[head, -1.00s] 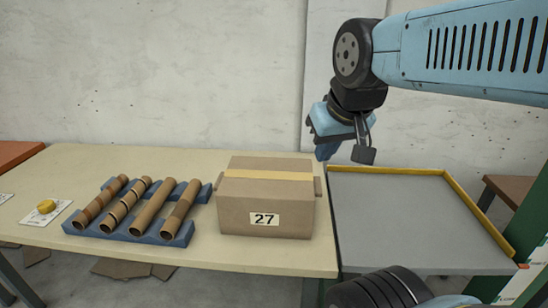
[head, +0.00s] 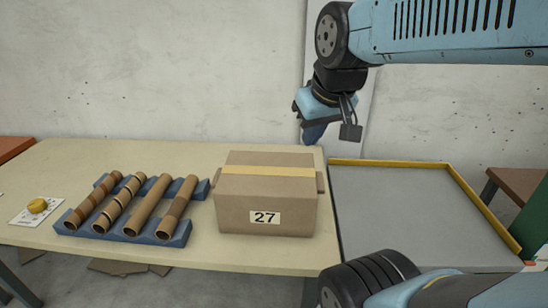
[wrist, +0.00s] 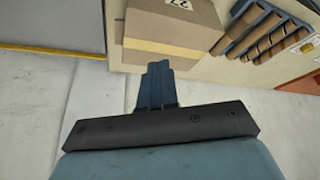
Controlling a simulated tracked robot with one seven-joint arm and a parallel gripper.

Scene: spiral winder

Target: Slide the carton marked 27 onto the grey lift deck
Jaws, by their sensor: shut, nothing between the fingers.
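The carton marked 27 (head: 240,212) is a closed brown box with a yellow tape strip, upright on the cream table near its right end. It also shows upside down at the top of the wrist view (wrist: 170,30). The grey lift deck (head: 400,215) adjoins the table on the right and is bare. Its grey corner also shows in the wrist view (wrist: 55,22). My gripper (head: 313,134) is shut and empty, above and behind the carton's back right corner, apart from it. Its closed fingers (wrist: 157,85) point toward the carton in the wrist view.
A blue rack (head: 180,237) with several cardboard tubes stands just left of the carton. A yellow button (head: 38,206) sits farther left on the table (head: 250,259). A yellow rim (head: 480,205) lines the deck's back and right sides. A wall stands behind.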

